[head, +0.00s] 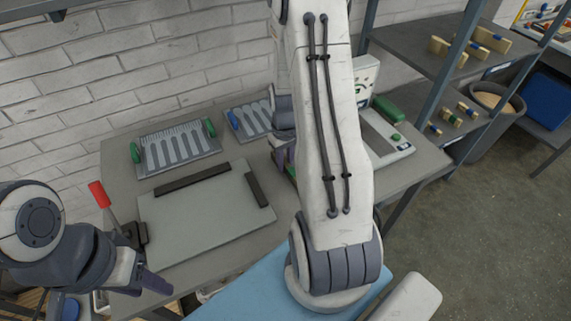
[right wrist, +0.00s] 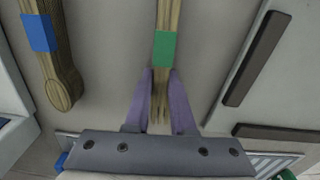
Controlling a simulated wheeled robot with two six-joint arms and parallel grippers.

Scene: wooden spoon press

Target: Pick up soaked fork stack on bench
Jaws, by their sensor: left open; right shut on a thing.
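The fork stack (right wrist: 163,75) is a bundle of pale wooden pieces with a green band and tined ends, seen in the right wrist view. My right gripper (right wrist: 160,95) is shut on it near the tined end, with one purple finger on each side. I cannot tell whether the stack touches the bench (right wrist: 110,60) or is just above it. In the head view my right arm hides the stack and most of the right gripper. My left gripper (head: 150,284) is open at the bench's front left, away from the stack.
A blue-banded wooden stack (right wrist: 52,60) with a rounded end lies left of the fork stack. A grey plate (head: 205,215) with dark bars and a red-handled clamp (head: 100,194) is at the bench's left. Two slotted trays (head: 178,150) (head: 250,118) stand behind it.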

